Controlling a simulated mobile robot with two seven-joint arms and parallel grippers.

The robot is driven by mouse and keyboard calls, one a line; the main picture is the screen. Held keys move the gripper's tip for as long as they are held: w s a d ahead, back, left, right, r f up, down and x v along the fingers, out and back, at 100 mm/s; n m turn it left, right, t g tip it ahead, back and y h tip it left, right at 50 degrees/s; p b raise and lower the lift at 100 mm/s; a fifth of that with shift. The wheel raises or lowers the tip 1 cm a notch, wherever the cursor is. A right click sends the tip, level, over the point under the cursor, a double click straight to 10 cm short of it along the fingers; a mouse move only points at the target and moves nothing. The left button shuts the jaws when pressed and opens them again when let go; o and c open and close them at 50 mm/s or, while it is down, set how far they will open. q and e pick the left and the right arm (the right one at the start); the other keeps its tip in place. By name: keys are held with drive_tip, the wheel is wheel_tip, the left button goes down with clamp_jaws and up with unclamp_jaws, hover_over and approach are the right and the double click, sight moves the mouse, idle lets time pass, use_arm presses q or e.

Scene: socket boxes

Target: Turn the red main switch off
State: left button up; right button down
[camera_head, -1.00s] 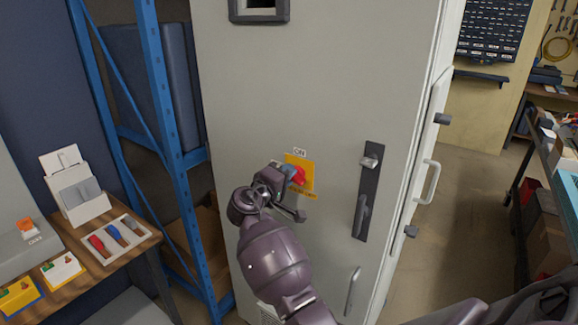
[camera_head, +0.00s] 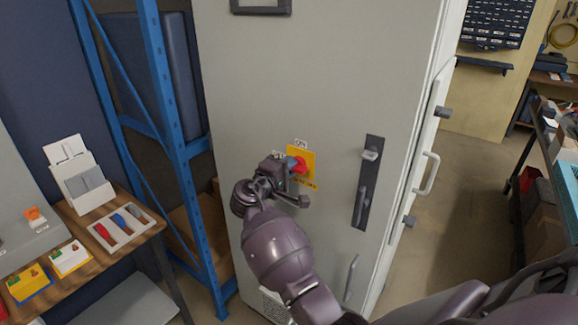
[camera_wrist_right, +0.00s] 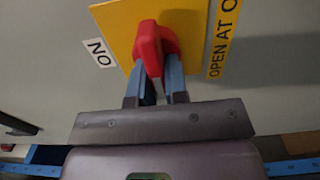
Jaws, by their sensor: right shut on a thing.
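The red main switch (camera_head: 301,166) is a red handle on a yellow plate (camera_head: 306,178) on the front of a tall pale cabinet. A small "ON" label sits above the plate. In the right wrist view the red handle (camera_wrist_right: 152,45) stands out from the yellow plate (camera_wrist_right: 188,20), between the "ON" label and a yellow "OPEN AT O" strip. My right gripper (camera_head: 293,165) is at the switch, and its two blue fingers are shut on the red handle in the wrist view (camera_wrist_right: 160,72). The far side of the handle is hidden. My left gripper is not in view.
The pale cabinet (camera_head: 300,90) has a dark door latch (camera_head: 368,183) right of the switch. A blue metal rack (camera_head: 170,120) stands left of it. A wooden bench (camera_head: 140,233) with tools and cards is at the far left. Open floor (camera_head: 465,190) lies to the right.

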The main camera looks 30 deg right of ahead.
drive_tip(key=c, duration=1.1)
unclamp_jaws()
drive_tip(key=shift+c, duration=0.2)
drive_tip(key=b+v, duration=0.2)
drive_tip(key=v, duration=0.9)
drive_tip(key=shift+w, duration=0.15)
